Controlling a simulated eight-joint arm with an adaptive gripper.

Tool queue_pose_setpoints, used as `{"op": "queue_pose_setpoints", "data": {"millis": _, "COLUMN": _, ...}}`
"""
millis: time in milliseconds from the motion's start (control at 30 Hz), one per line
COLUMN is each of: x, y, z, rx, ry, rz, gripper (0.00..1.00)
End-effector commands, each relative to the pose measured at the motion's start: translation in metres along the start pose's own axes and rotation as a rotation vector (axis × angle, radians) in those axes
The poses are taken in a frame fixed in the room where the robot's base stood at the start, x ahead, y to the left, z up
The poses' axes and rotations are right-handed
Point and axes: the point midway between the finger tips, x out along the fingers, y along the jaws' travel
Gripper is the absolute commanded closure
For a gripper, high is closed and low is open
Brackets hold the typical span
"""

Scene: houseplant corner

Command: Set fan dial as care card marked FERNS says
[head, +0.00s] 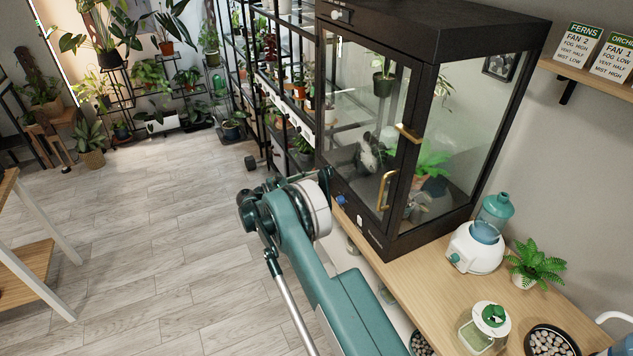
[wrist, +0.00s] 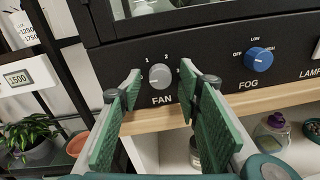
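The FERNS care card (head: 577,42) stands on the wall shelf and reads FAN 2, FOG HIGH, VENT HALF, MIST LOW. The grey fan dial (wrist: 160,77) is on the cabinet's black front panel, above the word FAN, with 1 and 2 legible around it. I cannot tell clearly which number its pointer marks. My gripper (wrist: 160,84) is open, with one green-padded finger on each side of the dial and visible gaps between. In the head view my gripper (head: 327,183) is at the cabinet's lower left, and the fan dial is hidden.
The blue fog dial (wrist: 259,59) sits right of the fan dial, pointing near LOW. The glass cabinet (head: 440,120) has a brass door handle (head: 387,190). A white humidifier (head: 474,252) and small fern (head: 535,262) stand on the wooden counter.

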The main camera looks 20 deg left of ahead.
Motion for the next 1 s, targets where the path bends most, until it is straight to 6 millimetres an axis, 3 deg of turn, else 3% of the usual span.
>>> {"op": "queue_pose_setpoints", "data": {"millis": 233, "x": 0.0001, "y": 0.0, "z": 0.0, "rx": 0.0, "ry": 0.0, "rz": 0.0, "gripper": 0.66}}
{"op": "queue_pose_setpoints", "data": {"millis": 433, "x": 0.0, "y": 0.0001, "z": 0.0, "rx": 0.0, "ry": 0.0, "rz": 0.0, "gripper": 0.92}}
{"op": "queue_pose_setpoints", "data": {"millis": 1000, "x": -0.0001, "y": 0.0001, "z": -0.001, "rx": 0.097, "ry": 0.005, "rz": 0.0, "gripper": 0.93}}
